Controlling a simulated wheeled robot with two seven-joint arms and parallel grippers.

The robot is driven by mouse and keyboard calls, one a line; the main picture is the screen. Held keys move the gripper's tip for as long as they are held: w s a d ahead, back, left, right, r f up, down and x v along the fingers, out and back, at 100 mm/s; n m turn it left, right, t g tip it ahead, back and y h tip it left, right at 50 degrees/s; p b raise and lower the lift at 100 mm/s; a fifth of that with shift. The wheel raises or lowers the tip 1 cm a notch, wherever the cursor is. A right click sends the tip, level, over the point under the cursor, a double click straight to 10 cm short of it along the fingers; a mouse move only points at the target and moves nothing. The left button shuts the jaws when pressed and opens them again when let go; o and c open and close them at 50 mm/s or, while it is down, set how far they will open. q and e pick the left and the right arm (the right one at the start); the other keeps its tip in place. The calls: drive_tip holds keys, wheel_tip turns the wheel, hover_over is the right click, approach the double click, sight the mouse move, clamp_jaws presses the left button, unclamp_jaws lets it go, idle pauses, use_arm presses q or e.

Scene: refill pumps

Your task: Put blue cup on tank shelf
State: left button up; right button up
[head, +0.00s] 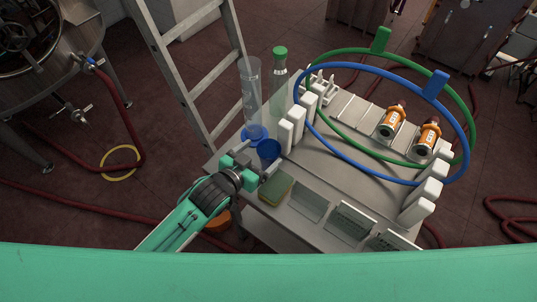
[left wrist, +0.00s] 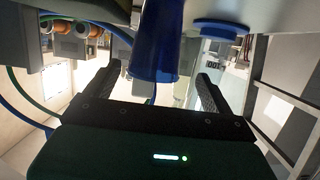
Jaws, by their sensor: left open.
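The blue cup (head: 269,150) stands at the left end of the metal cart, beside the blue base of a clear cylinder. My left gripper (head: 251,165) is at the cart's left edge, close to the cup. In the left wrist view, the blue cup (left wrist: 157,40) shows just ahead of and between the two spread fingers of my left gripper (left wrist: 160,70). I cannot tell whether a finger touches it. A steel tank (head: 70,50) stands at the far left; I cannot make out a shelf on it. My right gripper is not in view.
The clear cylinder (head: 251,90) and a green-capped bottle (head: 280,80) stand behind the cup. A green-and-yellow sponge (head: 275,188) lies in front. Blue (head: 390,72) and green hose loops, white racks and orange-labelled bottles fill the cart (head: 345,160). A ladder (head: 195,75) stands between tank and cart.

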sight(275, 146)
use_arm(q)
drive_tip(key=shift+w+d, duration=0.15)
drive_tip(key=shift+w+d+f, duration=0.1)
drive_tip(key=shift+w+d, duration=0.1)
drive_tip(key=shift+d, duration=0.05)
drive_tip(key=x, duration=0.1)
drive_tip(key=p+x, duration=0.1)
drive_tip(key=x, duration=0.1)
drive_tip(key=shift+d+p, duration=0.3)
drive_tip(key=shift+d, duration=0.05)
drive_tip(key=shift+w+d+f, duration=0.25)
drive_tip(key=shift+w+f, duration=0.05)
drive_tip(key=shift+w, duration=0.05)
drive_tip(key=c, duration=1.1)
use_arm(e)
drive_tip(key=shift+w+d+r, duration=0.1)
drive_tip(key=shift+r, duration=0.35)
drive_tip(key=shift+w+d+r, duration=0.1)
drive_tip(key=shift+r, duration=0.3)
